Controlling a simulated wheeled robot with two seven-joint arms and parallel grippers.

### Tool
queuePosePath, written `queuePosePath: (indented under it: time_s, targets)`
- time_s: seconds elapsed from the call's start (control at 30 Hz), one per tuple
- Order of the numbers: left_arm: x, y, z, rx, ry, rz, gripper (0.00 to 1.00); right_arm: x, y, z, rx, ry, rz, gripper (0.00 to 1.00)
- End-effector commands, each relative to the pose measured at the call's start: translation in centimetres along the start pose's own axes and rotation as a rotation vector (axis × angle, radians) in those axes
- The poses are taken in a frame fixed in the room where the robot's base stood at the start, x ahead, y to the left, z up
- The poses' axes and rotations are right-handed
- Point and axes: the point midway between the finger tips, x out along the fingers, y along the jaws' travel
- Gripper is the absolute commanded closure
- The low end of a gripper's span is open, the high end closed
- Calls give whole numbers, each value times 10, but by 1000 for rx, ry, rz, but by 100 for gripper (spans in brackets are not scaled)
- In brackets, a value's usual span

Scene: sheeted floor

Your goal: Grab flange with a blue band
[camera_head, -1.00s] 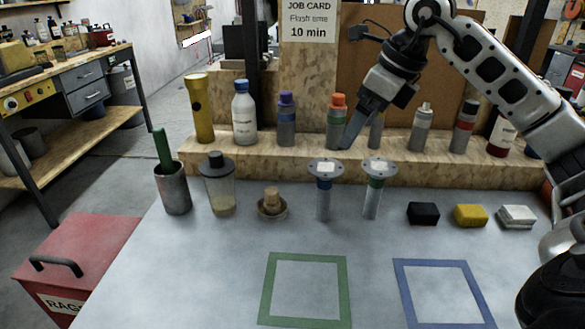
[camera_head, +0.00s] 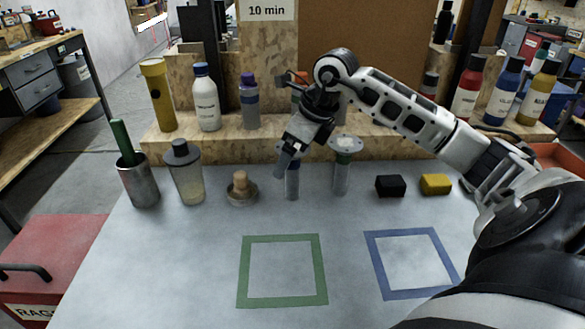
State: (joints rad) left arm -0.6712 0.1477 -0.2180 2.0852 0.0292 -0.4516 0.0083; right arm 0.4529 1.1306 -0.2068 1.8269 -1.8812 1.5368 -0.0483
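The flange with the blue band (camera_head: 292,187) stands upright on the grey table. Its lower stem shows; its top disc and band are mostly hidden behind my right gripper (camera_head: 286,166). The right gripper points down at the flange's top, and I cannot tell whether it touches it or how far its fingers are apart. The flange with the green band (camera_head: 343,160) stands upright just to the right, its round top plate visible. My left gripper is not in view.
A wooden bowl-like piece (camera_head: 241,190), a shaker bottle (camera_head: 186,174) and a metal cup (camera_head: 138,182) stand left. A black block (camera_head: 390,186) and a yellow block (camera_head: 436,184) lie right. Bottles line the shelf behind. Green (camera_head: 282,305) and blue (camera_head: 416,294) outlined squares in front are empty.

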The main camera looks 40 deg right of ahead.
Motion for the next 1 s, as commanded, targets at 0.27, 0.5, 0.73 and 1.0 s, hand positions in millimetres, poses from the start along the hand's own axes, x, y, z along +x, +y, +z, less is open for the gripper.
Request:
queuePosePath:
  time_s: [0.27, 0.5, 0.73, 1.0]
  targets:
    - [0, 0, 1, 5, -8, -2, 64, 22, 0, 0, 0, -1, -1, 9]
    - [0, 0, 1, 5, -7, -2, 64, 21, 0, 0, 0, -1, -1, 34]
    - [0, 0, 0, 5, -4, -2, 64, 20, 0, 1, 0, -3, -2, 62]
    - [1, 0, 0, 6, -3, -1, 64, 16, -1, 3, 0, -4, -3, 62]
